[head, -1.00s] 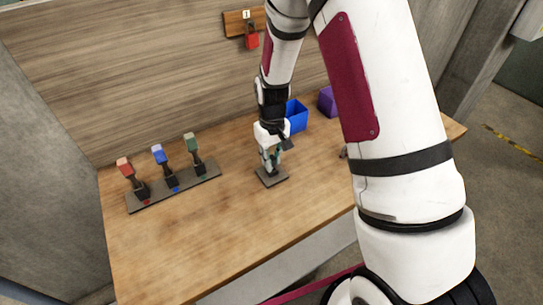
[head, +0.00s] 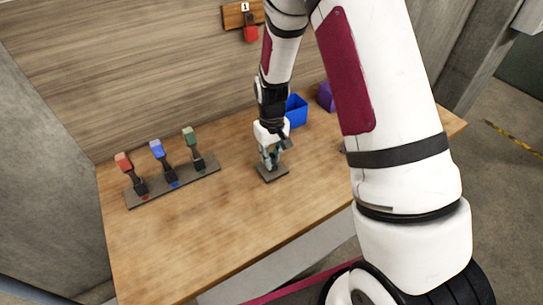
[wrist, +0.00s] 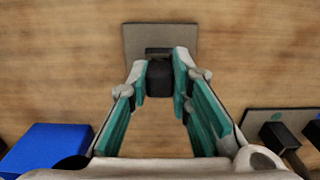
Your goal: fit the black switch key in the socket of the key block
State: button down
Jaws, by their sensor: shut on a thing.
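The black switch key (wrist: 160,78) is between the fingertips of my gripper (wrist: 161,72) in the wrist view. My gripper is shut on it, with the key standing between the two teal-padded fingers. The key block is a flat grey plate (wrist: 186,36) with a dark socket (wrist: 158,51) near its middle. The key overlaps the near side of the plate in this view, just beside the socket. I cannot tell whether it touches the socket. In the head view my gripper (head: 270,162) is right over the grey plate (head: 277,175), and the fingers hide the key and socket.
A board (head: 150,197) with red, blue and green levers lies at the left. A blue bin (head: 296,110) and a purple bin (head: 326,96) stand at the back. A red padlock (head: 250,33) hangs on the wall. The wooden table (head: 220,225) is clear in front.

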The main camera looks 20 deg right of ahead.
jog(key=c, duration=1.4)
grip_release()
jog(key=shift+o, duration=0.2)
jog(key=shift+r, duration=0.1)
jog(key=s+r+m+t, duration=0.1)
jog(key=s+r, duration=0.3)
jog(key=r, duration=1)
jog(key=s+r+t, duration=0.2)
jog(key=s+r, duration=0.3)
jog(key=r, duration=0.8)
jog(key=s+r+t, duration=0.1)
jog(key=s+r, duration=0.2)
jog(key=s, duration=0.4)
jog(key=s+r+m+t, duration=0.1)
jog(key=s+r, duration=0.3)
jog(key=s, duration=0.3)
jog(key=shift+s+t, duration=0.25)
jog(key=shift+t, duration=0.05)
jog(key=shift+r, duration=0.1)
